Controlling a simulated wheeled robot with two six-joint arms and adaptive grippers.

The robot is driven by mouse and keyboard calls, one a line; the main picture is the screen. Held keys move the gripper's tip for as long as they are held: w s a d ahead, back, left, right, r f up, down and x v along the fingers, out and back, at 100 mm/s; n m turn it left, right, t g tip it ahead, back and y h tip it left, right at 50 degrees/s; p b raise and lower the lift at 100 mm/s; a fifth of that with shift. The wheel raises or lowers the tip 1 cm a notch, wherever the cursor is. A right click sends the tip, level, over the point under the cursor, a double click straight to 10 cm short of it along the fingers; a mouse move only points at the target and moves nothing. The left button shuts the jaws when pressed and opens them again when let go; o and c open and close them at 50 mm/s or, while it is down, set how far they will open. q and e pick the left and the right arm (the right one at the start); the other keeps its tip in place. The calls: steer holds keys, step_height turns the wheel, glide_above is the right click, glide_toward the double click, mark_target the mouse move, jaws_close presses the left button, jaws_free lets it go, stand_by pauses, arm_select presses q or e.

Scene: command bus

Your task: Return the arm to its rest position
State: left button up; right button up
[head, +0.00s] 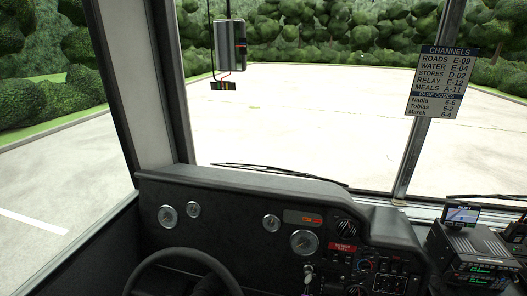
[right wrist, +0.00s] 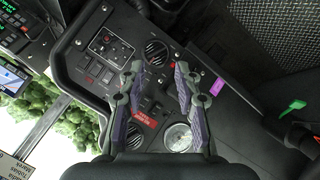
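My right gripper (right wrist: 159,68) shows in the right wrist view with its two dark fingers spread apart. Nothing sits between the fingers. Behind them is the black dashboard (right wrist: 92,75) with its switches, round vents and a gauge. I cannot tell how far the fingertips are from the panel. Neither of my arms shows in the head view, and my left gripper is in neither view.
The head view shows the dashboard (head: 215,205), a steering wheel (head: 150,262), radio units (head: 470,250) at right, a channels sign (head: 440,80) and a hanging device (head: 229,46).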

steer(key=s+a+m+g+y, duration=0.3)
steer(key=s+a, duration=0.2)
steer(key=s, duration=0.1)
step_height(320, 180, down, 26)
steer(key=s+d+f+g, duration=0.1)
steer(key=s+d, duration=0.2)
steer(key=s+f+g, duration=0.1)
steer(key=s+f, duration=1.4)
steer(key=s, duration=0.3)
steer(key=shift+d+f, duration=0.15)
steer(key=shift+d, duration=0.3)
